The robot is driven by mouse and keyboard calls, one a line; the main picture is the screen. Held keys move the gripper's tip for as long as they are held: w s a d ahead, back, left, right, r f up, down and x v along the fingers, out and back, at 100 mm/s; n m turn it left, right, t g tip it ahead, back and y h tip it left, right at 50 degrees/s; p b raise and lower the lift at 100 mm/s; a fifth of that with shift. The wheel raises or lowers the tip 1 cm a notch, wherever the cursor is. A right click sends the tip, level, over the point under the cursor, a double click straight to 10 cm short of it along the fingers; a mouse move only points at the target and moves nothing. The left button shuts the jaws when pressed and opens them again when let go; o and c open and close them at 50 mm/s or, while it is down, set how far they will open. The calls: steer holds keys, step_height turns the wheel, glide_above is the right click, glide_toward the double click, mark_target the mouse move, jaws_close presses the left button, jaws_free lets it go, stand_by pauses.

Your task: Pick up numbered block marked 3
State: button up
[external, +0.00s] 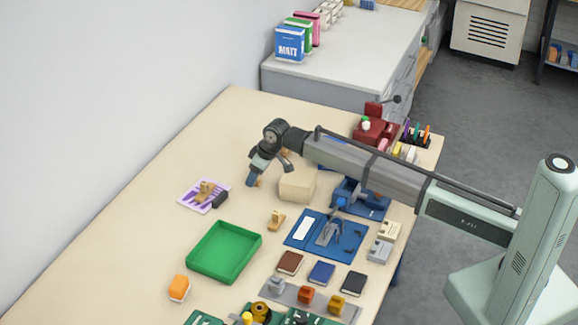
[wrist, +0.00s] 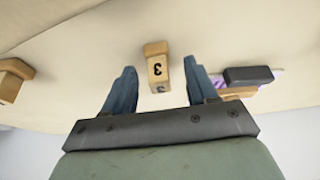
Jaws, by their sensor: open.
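The tan block marked 3 (wrist: 157,66) stands on the table in the wrist view, with its number facing the camera. My gripper (wrist: 160,78) is open, and its two blue fingers sit on either side of the block with a gap at each side. In the external view my gripper (external: 255,176) points down over the table, left of a pale beige block (external: 297,187). There the block marked 3 is mostly hidden behind the fingers, with only a small tan part showing (external: 259,183).
A purple-and-white card (external: 191,196) with a wooden piece (external: 205,190) and a dark block (external: 219,201) lies to the left. A wooden piece (external: 276,220), a green tray (external: 224,251) and a blue mat (external: 349,243) lie nearer.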

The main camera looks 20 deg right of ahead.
jaws_close()
stand_by(0.3)
steer(key=shift+r, duration=0.1)
